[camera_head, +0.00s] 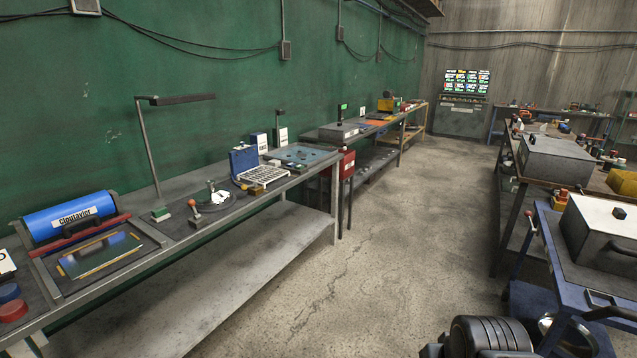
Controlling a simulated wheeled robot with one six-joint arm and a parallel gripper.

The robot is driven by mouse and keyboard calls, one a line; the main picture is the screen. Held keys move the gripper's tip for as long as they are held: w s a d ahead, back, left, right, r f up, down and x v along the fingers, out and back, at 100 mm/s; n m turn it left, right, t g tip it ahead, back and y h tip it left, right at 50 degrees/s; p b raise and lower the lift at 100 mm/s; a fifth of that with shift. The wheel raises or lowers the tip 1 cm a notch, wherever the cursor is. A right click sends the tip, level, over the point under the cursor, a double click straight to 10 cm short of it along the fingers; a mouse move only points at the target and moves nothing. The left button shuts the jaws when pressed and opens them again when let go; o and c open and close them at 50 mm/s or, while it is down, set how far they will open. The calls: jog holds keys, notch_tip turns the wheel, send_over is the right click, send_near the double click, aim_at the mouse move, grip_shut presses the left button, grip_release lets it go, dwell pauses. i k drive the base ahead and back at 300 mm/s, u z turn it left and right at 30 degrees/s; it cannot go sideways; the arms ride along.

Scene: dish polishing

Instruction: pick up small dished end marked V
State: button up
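I cannot make out a small dished end marked V in this view; any lettering on the small parts is too small to read. The left workbench (110,322) holds several small items, among them a white rack (265,174) and a grey round base with a red-knobbed lever (194,216). My gripper is not in view. A dark ribbed part at the bottom edge, right of centre, may belong to my own body; I cannot tell.
A blue cylinder labelled Cloutavior (70,216) lies at the near left. A blue cart (553,238) with a grey lidded box (601,232) stands at the right. A long bench runs behind it. The concrete aisle (400,225) between is clear. A lit screen (467,82) is at the far end.

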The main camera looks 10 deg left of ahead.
aim_at(211, 198)
jog(key=u, duration=0.25)
jog(key=i, duration=1.9)
jog(key=u, duration=1.25)
jog(key=i, duration=1.15)
jog(key=u, duration=1.05)
